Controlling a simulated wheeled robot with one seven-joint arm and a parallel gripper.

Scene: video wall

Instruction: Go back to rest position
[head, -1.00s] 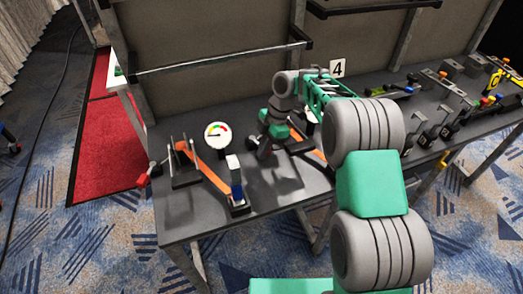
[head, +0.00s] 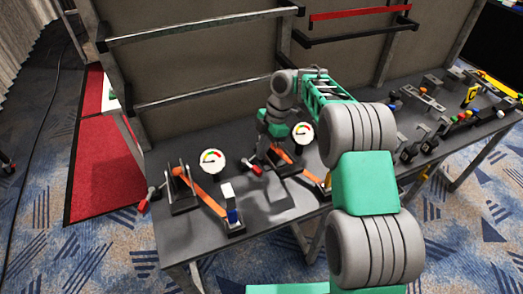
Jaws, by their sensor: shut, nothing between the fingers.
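My arm reaches from the lower right of the head view over the dark workbench (head: 182,238). My gripper (head: 262,158) is at the end of the grey wrist, pointing down above the bench. It is shut and holds nothing; its fingertips are small and dark here. It is beside the second orange lever (head: 283,156) and just left of the white dial gauge (head: 302,133). I cannot tell whether it touches the lever's stand or the red-ended handle (head: 256,170) close under it.
Another orange lever (head: 208,198) and a gauge (head: 210,160) stand on the left of the bench. Several small fixtures (head: 425,100) line the right side. Metal rails (head: 190,95) and a red bar (head: 358,12) cross the back panel. Carpet lies open at the left.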

